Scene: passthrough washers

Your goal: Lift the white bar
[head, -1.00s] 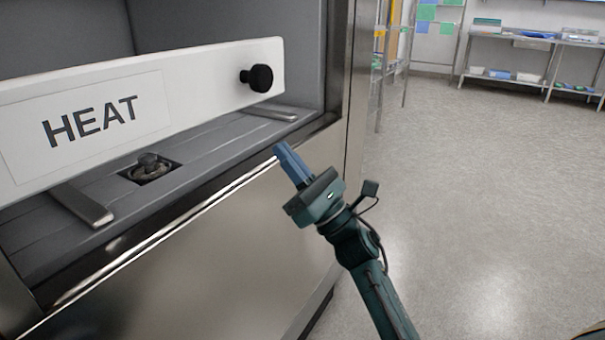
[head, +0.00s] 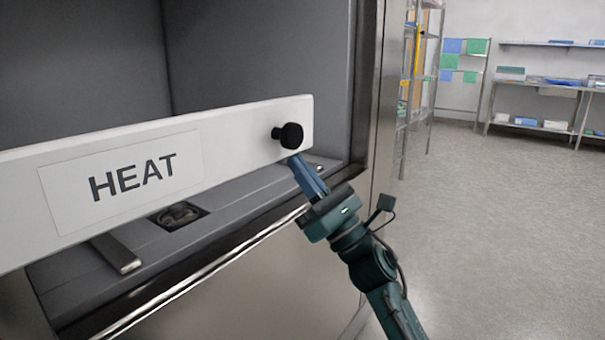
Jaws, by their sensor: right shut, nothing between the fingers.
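The white bar (head: 235,148) carries a label reading HEAT and spans the front of the washer opening. A black round knob (head: 290,135) sits near its right end. The bar's left end is cut off by the picture's edge. My right gripper (head: 296,160) is shut and empty, with its blue fingertips just below the black knob, near the bar's lower right edge. I cannot tell whether the fingertips touch the knob or the bar. My left gripper is out of view.
The washer's grey floor (head: 240,200) has a drain (head: 180,215) and a metal rail (head: 116,254). Its steel side frame (head: 378,100) stands right of the bar. Open floor (head: 480,220) lies right, with shelving (head: 545,85) at the back.

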